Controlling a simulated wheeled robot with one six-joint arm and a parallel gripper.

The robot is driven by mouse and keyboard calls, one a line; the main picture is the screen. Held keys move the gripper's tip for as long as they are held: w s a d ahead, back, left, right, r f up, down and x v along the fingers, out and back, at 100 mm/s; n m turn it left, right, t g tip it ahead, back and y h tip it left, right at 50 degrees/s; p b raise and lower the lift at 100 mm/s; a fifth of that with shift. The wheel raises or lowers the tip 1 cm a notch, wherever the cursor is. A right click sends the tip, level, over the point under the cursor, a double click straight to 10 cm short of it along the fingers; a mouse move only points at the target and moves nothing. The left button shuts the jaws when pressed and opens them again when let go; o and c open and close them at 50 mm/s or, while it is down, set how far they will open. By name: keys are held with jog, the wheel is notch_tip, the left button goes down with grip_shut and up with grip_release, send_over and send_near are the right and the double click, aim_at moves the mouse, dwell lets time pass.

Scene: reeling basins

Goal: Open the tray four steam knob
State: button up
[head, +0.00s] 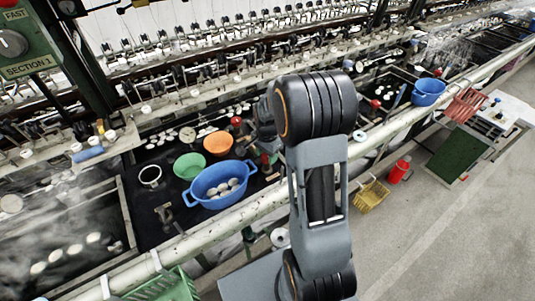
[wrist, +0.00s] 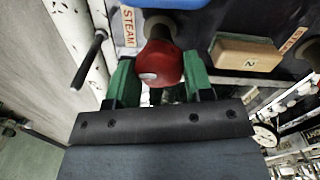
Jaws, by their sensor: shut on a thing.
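A round red knob (wrist: 160,64) sits between the two green fingers of my gripper (wrist: 160,82) in the wrist view. The fingers are shut on it, one at each side. A "STEAM" label (wrist: 129,27) is just left of the knob. In the head view, my gripper (head: 268,170) is low behind my arm, by the basin's front edge, and a little red shows there. The arm hides most of that spot. Other red knobs show at the back of the basin (head: 236,121) and to the right of my arm (head: 376,103).
A wooden block marked 2 (wrist: 245,53) lies right of the knob, and a dark rod (wrist: 88,62) sticks out at left. A blue tub (head: 208,195) holding pale cocoons, a green bowl (head: 189,166) and an orange bowl (head: 218,143) stand left of my arm. A pale rail (head: 225,222) runs along the front.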

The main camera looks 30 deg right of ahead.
jog(key=c, duration=0.3)
jog(key=n, duration=0.3)
jog(key=shift+n+b, duration=0.35)
jog(key=shift+n, duration=0.05)
jog(key=n, duration=0.4)
jog(key=shift+n+b, duration=0.3)
jog(key=shift+b, duration=0.05)
jog(key=n, duration=0.4)
jog(key=shift+r+n+b, duration=0.1)
jog(key=shift+n+b, duration=0.35)
jog(key=shift+n, duration=2.05)
